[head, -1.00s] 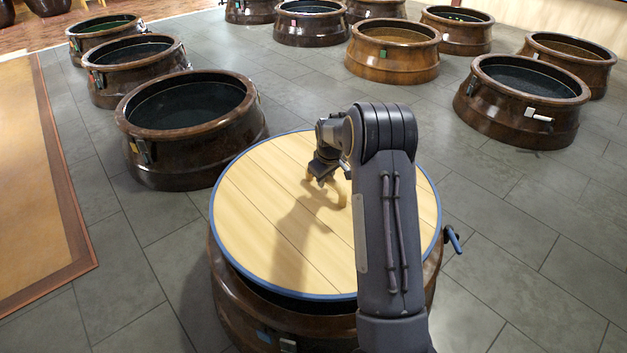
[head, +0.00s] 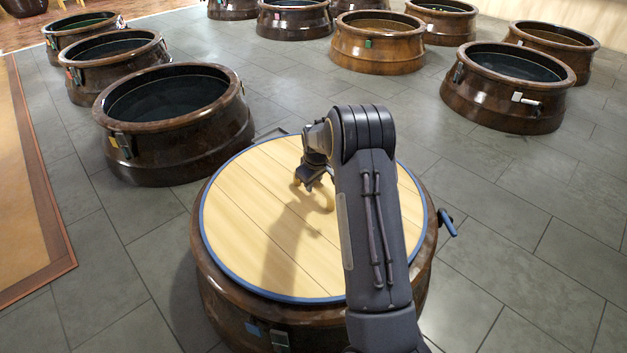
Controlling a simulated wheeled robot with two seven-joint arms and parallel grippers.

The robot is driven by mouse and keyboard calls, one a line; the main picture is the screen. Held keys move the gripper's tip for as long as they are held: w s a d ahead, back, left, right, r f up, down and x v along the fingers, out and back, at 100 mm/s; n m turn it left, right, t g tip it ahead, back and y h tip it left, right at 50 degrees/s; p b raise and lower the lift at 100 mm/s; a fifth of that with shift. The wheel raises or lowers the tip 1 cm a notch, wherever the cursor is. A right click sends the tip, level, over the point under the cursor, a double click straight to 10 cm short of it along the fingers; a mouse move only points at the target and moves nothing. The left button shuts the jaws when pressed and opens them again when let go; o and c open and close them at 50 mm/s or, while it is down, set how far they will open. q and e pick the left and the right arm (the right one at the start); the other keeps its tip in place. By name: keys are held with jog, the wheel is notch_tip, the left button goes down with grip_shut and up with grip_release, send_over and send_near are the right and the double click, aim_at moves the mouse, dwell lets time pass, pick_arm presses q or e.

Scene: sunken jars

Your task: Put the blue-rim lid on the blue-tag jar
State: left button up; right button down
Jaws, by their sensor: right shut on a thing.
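The blue-rim lid (head: 245,220) is a round, pale wooden plank disc with a blue edge. It lies level over the mouth of the blue-tag jar (head: 215,300), a glossy brown jar in the foreground. The jar's brown rim shows around the lid at the left and front, with little gap between them. A small blue tag (head: 250,329) shows low on the jar's front. My right gripper (head: 317,184) is shut on the lid's curved wooden handle (head: 328,194). My right arm hides the lid's right part. My left gripper is out of view.
An open dark jar (head: 175,150) with a yellow tag (head: 126,141) stands close behind at left. Another open jar (head: 500,105) with a white tag stands at back right. Several more jars line the back. Grey floor is clear at right.

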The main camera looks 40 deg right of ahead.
jog(key=shift+w+f, duration=0.1)
jog(key=shift+f, duration=0.05)
jog(key=shift+f, duration=0.25)
dwell(0.8)
